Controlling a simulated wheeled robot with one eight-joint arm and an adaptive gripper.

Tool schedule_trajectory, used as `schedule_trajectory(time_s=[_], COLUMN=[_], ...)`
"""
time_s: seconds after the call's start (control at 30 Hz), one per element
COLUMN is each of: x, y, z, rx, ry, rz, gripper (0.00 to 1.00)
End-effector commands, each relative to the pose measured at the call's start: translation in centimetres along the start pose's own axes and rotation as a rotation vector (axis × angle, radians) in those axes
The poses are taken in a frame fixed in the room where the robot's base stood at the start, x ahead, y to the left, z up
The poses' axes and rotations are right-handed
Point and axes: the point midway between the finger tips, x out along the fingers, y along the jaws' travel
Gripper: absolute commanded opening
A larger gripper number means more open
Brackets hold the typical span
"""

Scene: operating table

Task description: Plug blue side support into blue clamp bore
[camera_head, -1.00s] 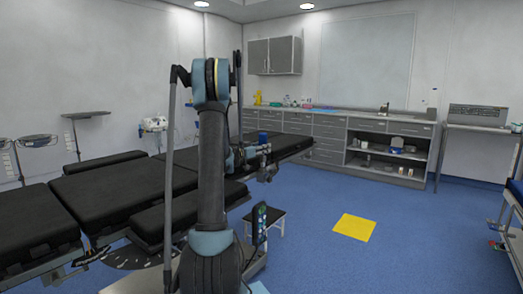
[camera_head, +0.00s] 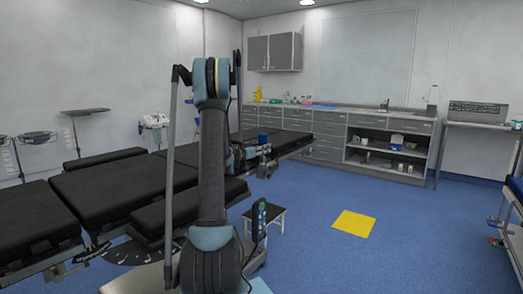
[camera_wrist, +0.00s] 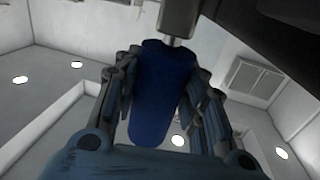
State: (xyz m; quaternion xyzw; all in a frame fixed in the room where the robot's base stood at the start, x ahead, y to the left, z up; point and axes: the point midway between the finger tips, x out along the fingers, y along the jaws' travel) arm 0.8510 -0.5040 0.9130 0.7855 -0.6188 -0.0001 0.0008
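In the wrist view the blue side support (camera_wrist: 160,95) is a dark blue rounded cylinder between the two fingers of my gripper (camera_wrist: 160,100), which look closed against its sides. A short metal rod and grey block (camera_wrist: 180,18) sit at its upper end in the picture. I cannot tell whether the block belongs to the support or to a clamp. In the head view a small blue piece (camera_head: 263,137) shows at the far end of my arm, by the side of the black operating table (camera_head: 110,185). The blue clamp and its bore cannot be made out.
My own arm column blocks the middle of the head view. A dark panel (camera_wrist: 270,40) is close to the gripper in the wrist view. A small stool (camera_head: 264,220) stands beside the table. The blue floor to the right is free around a yellow square (camera_head: 354,224).

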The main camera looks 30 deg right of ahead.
Motion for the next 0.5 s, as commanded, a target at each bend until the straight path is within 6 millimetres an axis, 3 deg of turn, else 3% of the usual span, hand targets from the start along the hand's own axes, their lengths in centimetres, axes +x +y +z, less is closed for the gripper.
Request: schedule_trajectory(time_s=[0.03, 0.1, 0.5], x=[0.01, 0.0, -0.39], y=[0.01, 0.02, -0.02], z=[-0.02, -0.02, -0.03], rx=[0.0, 0.0, 0.0], ry=[0.0, 0.0, 0.0], rz=[0.0, 0.0, -0.001], gripper=[0.51, 0.61, 0.61])
